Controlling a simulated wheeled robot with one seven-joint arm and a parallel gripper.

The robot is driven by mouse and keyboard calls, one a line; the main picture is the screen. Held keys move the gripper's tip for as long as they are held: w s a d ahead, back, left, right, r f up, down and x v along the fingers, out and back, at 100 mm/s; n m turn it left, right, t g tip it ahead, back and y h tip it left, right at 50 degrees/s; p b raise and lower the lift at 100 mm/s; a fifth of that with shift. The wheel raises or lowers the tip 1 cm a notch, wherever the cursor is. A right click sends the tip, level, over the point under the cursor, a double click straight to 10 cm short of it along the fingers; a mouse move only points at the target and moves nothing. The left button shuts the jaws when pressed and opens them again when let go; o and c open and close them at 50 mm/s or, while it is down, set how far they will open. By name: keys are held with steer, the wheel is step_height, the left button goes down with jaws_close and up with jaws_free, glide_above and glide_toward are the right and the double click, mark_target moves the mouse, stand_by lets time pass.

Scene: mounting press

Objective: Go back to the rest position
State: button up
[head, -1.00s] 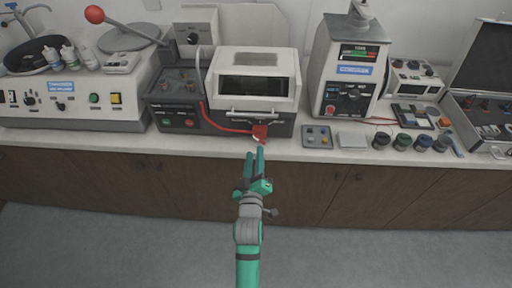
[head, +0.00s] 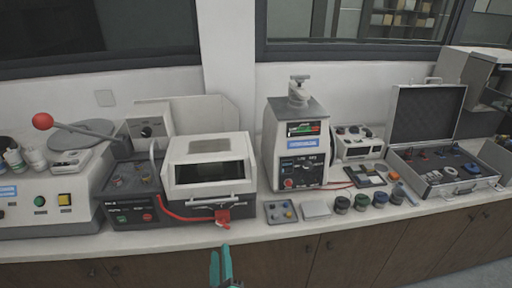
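My gripper (head: 221,262) shows at the bottom edge of the head view, left of centre, with two green fingers pointing up the picture. It is in front of the counter, below the cutting machine with the red part, and apart from it. A gap seems to show between the fingers, but they are small and partly cut off, and I see nothing held. The mounting press (head: 298,145) stands upright at the middle of the counter, grey and white with a lit display and a top handle.
The counter (head: 165,238) carries a cutting machine (head: 208,162) with a red part (head: 222,216), a polisher (head: 40,212) at left, a small tray (head: 281,211), several dark jars (head: 361,201) and an open case (head: 447,181) at right. Brown cabinets stand below.

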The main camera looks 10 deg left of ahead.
steer(key=s+d+f+m+h, duration=0.1)
steer(key=s+d+f+m, duration=0.2)
steer(key=s+d+f, duration=0.45)
steer(key=s+d+r+m+h, duration=0.1)
steer(key=s+d+m, duration=0.2)
steer(key=s, duration=0.5)
steer(key=s+d+r+m+g+h, duration=0.1)
steer(key=s+d+m, duration=0.2)
steer(key=s, duration=0.6)
steer(key=s+d+r+m+g+h, duration=0.1)
steer(key=s+d+m+h, duration=0.1)
steer(key=s, duration=0.7)
steer(key=shift+s+d+m, duration=0.25)
steer(key=shift+d+m, duration=0.35)
steer(key=shift+d, duration=0.15)
steer(key=shift+r, duration=0.1)
